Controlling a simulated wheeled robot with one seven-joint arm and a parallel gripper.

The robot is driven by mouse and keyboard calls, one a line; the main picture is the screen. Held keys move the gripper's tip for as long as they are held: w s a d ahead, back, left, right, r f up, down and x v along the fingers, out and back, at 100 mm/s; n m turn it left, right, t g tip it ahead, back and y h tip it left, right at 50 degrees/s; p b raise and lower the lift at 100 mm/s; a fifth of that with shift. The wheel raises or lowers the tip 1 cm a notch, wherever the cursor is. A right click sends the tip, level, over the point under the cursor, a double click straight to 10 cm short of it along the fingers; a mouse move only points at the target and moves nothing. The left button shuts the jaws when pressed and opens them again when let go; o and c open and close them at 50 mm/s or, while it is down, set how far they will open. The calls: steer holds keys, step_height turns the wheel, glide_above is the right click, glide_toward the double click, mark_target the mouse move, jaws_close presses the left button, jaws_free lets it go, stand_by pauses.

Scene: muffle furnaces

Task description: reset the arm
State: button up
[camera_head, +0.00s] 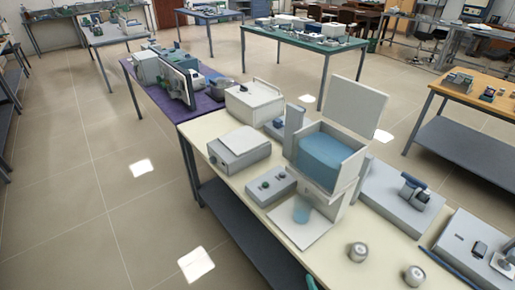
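My arm and gripper do not show clearly in the head view. A small teal piece (311,281) shows at the bottom edge by the table's near side, and I cannot tell what it is. A white box-shaped device (327,160) with a raised lid and a bluish front stands on the cream table (325,262). A pale flat panel (302,222) lies low in front of it.
A white case (255,103), a grey box (239,151), a small control box (271,186) and two metal pots (358,252) stand on the cream table. A purple table (151,94) adjoins it behind. The floor (80,200) at left is clear.

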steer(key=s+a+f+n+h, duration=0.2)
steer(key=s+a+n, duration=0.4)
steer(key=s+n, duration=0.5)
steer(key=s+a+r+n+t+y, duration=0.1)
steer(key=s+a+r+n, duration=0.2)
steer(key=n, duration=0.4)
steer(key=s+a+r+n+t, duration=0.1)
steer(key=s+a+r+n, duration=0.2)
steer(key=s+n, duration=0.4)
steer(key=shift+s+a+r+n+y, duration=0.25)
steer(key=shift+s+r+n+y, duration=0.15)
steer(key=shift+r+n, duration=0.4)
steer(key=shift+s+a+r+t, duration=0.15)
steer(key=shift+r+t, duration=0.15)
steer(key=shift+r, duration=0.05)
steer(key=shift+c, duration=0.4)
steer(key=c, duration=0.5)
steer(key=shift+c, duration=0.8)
